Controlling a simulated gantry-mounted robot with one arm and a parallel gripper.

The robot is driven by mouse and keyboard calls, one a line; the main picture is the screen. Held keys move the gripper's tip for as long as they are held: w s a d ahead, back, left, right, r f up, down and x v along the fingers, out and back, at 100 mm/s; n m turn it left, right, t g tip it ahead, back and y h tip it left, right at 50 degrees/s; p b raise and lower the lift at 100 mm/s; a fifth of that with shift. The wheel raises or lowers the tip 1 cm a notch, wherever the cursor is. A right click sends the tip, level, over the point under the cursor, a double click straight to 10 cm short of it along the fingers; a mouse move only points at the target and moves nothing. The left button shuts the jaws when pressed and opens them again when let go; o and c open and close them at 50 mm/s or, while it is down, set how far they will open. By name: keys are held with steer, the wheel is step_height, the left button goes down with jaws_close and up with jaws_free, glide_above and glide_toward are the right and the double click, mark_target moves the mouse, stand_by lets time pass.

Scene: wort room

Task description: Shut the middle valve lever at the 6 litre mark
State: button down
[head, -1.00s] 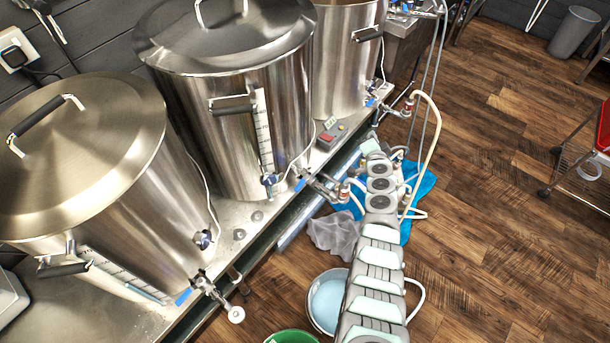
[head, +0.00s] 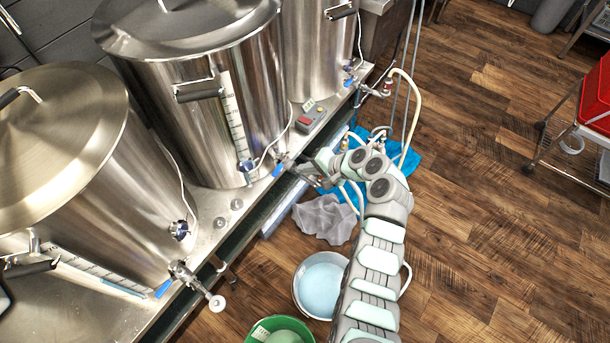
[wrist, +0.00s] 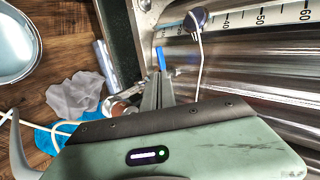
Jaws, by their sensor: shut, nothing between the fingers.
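The middle steel kettle (head: 235,60) stands on the bench, with a numbered scale (head: 233,115) on its front. Its valve has a blue lever (head: 278,170) low at the bench edge, and this lever also shows in the wrist view (wrist: 161,58). My gripper (head: 309,171) is shut and empty beside that valve. In the wrist view its fingers (wrist: 157,82) point at the blue lever, very close to it; I cannot tell whether they touch. Part of the valve is hidden behind them. A pale bucket (head: 297,290) with bluish contents stands on the floor; I cannot read its level.
The left kettle's valve (head: 190,275) sticks out at the bench edge. A control box with a red switch (head: 310,117) sits behind the middle valve. Hoses (head: 417,110), a blue cloth and a grey cloth (head: 322,218) lie close by. A green bucket (head: 257,333) is in front.

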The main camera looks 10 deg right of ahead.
mark_target(281, 166)
steer(key=b+x, duration=0.2)
steer(key=x, duration=0.8)
steer(key=shift+s+f+b, duration=0.3)
steer(key=shift+s, duration=0.1)
